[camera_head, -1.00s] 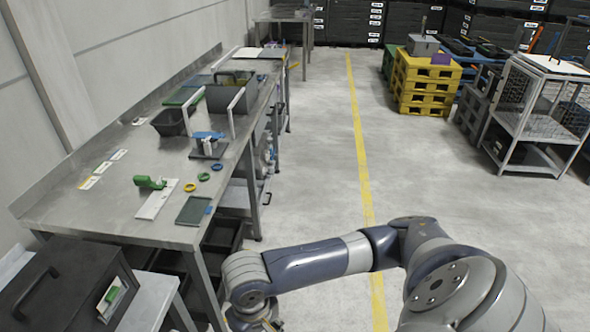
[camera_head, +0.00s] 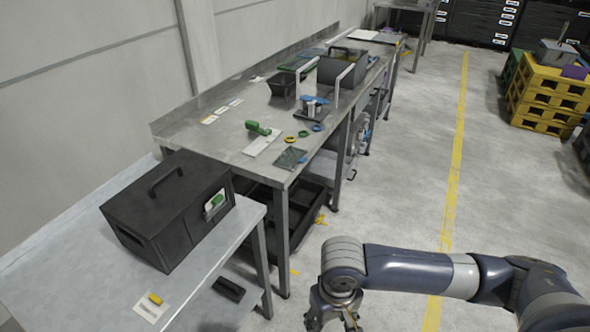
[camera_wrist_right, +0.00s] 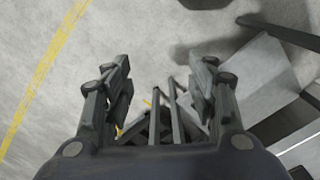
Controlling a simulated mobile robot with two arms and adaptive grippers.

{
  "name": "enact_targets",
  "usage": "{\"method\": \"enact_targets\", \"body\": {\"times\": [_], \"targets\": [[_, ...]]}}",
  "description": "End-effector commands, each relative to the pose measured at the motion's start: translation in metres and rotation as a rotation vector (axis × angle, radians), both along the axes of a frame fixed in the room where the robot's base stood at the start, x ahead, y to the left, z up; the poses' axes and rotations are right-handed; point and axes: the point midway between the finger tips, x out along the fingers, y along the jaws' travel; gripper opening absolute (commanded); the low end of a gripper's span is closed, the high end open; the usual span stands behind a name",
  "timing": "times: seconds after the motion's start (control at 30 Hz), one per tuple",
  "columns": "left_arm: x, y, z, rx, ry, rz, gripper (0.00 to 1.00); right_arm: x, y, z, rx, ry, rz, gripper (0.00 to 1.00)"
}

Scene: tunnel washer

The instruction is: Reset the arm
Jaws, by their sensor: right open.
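My right arm comes in from the lower right of the head view, over the floor beside the tables. Its gripper (camera_head: 333,318) hangs at the bottom edge of that view, partly cut off. In the right wrist view the gripper (camera_wrist_right: 160,95) has its two fingers spread wide apart, with nothing between them. Beyond the fingers are grey floor and dark table legs and bins. My left gripper is in neither view.
A dark box with a handle (camera_head: 172,212) stands on the low grey table (camera_head: 85,265) at left. The long metal workbench (camera_head: 225,140) carries small tools. Dark bins (camera_head: 310,200) sit beneath it. Yellow pallets (camera_head: 545,92) stand at far right. The aisle floor (camera_head: 405,160) is clear.

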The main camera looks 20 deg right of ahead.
Motion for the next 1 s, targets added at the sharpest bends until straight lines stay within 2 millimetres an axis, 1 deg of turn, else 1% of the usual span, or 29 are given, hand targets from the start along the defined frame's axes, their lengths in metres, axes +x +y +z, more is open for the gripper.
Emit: {"method": "enact_targets", "body": {"times": [0.13,0.2,0.27,0.37,0.4,0.47,0.5,0.57,0.6,0.67,0.7,0.77,0.8,0.87,0.9,0.97,1.0], "targets": [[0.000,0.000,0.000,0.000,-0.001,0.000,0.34,0.003,0.002,-0.003,0.008,-0.004,-0.003,0.52],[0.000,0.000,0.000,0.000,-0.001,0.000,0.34,0.012,0.006,-0.011,0.028,-0.014,-0.012,0.52],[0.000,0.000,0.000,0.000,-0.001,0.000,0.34,0.026,0.011,-0.023,0.057,-0.033,-0.024,0.52],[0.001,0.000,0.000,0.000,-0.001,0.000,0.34,0.057,0.020,-0.053,0.115,-0.082,-0.049,0.52],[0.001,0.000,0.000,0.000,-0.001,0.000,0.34,0.071,0.021,-0.068,0.136,-0.106,-0.061,0.52],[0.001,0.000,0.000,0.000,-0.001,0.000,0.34,0.088,0.020,-0.092,0.159,-0.143,-0.076,0.52],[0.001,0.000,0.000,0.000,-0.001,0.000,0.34,0.098,0.018,-0.109,0.169,-0.167,-0.084,0.52],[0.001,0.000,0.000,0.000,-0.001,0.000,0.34,0.108,0.012,-0.136,0.176,-0.200,-0.093,0.52],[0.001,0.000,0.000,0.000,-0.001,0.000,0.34,0.112,0.006,-0.155,0.174,-0.218,-0.098,0.52],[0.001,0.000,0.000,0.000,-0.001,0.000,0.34,0.113,-0.003,-0.184,0.166,-0.244,-0.101,0.52],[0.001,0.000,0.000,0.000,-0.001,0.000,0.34,0.110,-0.011,-0.205,0.156,-0.257,-0.102,0.52],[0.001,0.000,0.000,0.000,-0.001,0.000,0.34,0.100,-0.022,-0.237,0.137,-0.269,-0.098,0.52],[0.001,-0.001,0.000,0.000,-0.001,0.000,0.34,0.090,-0.030,-0.258,0.121,-0.273,-0.090,0.52],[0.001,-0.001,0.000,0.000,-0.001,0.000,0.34,0.069,-0.041,-0.290,0.096,-0.275,-0.075,0.52],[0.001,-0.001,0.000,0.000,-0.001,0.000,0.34,0.051,-0.047,-0.312,0.078,-0.270,-0.061,0.52],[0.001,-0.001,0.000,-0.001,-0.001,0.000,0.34,0.018,-0.056,-0.343,0.052,-0.256,-0.035,0.52],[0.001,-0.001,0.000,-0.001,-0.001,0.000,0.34,-0.006,-0.059,-0.361,0.036,-0.245,-0.015,0.52]]}}
